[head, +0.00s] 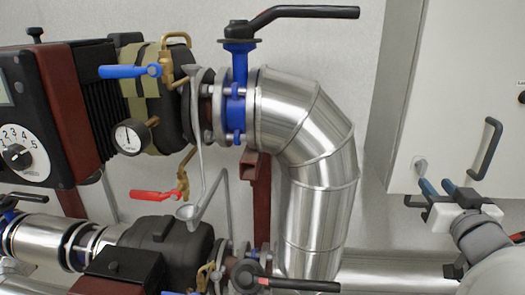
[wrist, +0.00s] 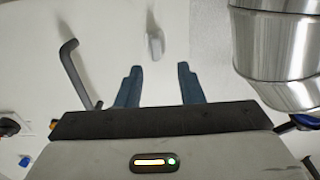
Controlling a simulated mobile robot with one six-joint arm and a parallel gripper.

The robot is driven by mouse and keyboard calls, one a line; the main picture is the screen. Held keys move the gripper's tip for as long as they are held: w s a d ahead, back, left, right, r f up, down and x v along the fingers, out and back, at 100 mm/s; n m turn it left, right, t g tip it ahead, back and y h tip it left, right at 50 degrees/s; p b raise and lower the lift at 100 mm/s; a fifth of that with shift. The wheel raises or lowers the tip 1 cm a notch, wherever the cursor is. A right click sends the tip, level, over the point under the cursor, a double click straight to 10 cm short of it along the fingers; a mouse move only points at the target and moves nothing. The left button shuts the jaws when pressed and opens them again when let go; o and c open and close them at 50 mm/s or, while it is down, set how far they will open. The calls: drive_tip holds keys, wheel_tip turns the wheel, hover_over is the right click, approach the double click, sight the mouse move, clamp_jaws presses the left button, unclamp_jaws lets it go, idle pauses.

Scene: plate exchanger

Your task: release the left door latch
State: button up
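The white cabinet door (head: 455,70) is at the right of the head view. A small pale latch (head: 420,163) sits near its lower left edge. In the wrist view the latch (wrist: 154,42) is a light grey knob or lever, ahead of the gap between my fingers. My gripper (head: 434,182) is just below and right of the latch in the head view. Its two blue fingers also show in the wrist view (wrist: 160,70), spread apart with nothing between them. The fingers look apart from the latch.
A black bar handle (head: 487,148) is on the door, right of the latch; it shows at left in the wrist view (wrist: 75,72). A large silver insulated pipe (head: 318,170) stands left of the cabinet and close at right in the wrist view (wrist: 280,55). Valves and pumps fill the left.

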sight(425, 169)
drive_tip(key=b+x, duration=0.1)
drive_tip(key=x, duration=0.1)
drive_tip(key=b+x, duration=0.1)
drive_tip(key=x, duration=0.3)
drive_tip(key=shift+w+d+f+b, duration=0.15)
drive_tip(key=shift+d+b, duration=0.15)
drive_tip(key=shift+b, duration=0.1)
drive_tip(key=shift+w+d, duration=0.1)
drive_tip(key=shift+w, duration=0.25)
